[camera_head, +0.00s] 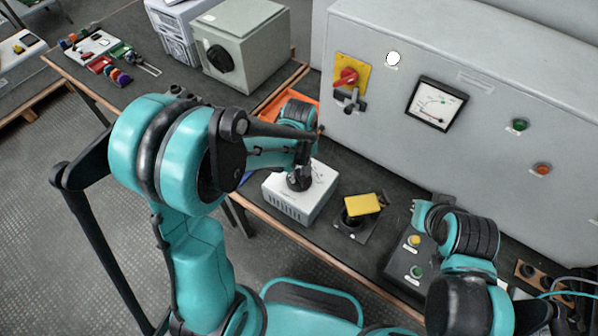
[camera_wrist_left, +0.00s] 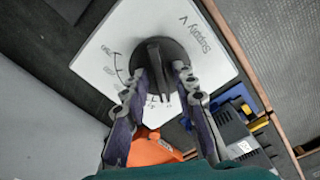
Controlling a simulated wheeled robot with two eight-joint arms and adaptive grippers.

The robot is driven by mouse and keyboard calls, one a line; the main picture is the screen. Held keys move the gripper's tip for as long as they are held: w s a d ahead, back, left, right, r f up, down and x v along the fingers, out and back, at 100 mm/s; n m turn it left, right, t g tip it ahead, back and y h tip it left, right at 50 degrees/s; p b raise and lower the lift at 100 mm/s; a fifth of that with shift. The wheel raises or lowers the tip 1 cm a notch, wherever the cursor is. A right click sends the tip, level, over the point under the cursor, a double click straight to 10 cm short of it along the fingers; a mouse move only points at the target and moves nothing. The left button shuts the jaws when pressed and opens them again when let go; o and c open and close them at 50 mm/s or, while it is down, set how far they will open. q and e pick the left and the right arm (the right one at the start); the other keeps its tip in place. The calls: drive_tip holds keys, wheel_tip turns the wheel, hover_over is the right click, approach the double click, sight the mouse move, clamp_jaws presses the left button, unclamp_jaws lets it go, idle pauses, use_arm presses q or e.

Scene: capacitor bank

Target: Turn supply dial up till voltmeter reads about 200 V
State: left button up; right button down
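The supply dial (camera_wrist_left: 166,68) is a black round knob with a raised ridge on a white box (camera_head: 287,205) marked "Supply V"; the knob also shows in the head view (camera_head: 299,181). My left gripper (camera_wrist_left: 160,84) is at the knob, one finger on each side of the ridge. A gap shows between the fingers and the ridge, so it looks open; contact with the rim is unclear. The voltmeter (camera_head: 436,103) is a square black-framed gauge on the grey cabinet; its reading is too small to tell. My right gripper (camera_head: 424,215) is above the black button box, its fingers unclear.
The button box (camera_head: 398,262) has yellow and green buttons. A yellow-topped device (camera_head: 362,205) stands right of the supply box. The grey cabinet (camera_head: 480,70) carries a red switch (camera_head: 346,77) and lamps. An orange bin (camera_head: 272,100) is behind my left arm.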

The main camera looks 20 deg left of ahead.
use_arm(q)
clamp_jaws()
drive_tip(key=shift+m, duration=2.9)
drive_tip(key=shift+o, duration=1.8)
unclamp_jaws()
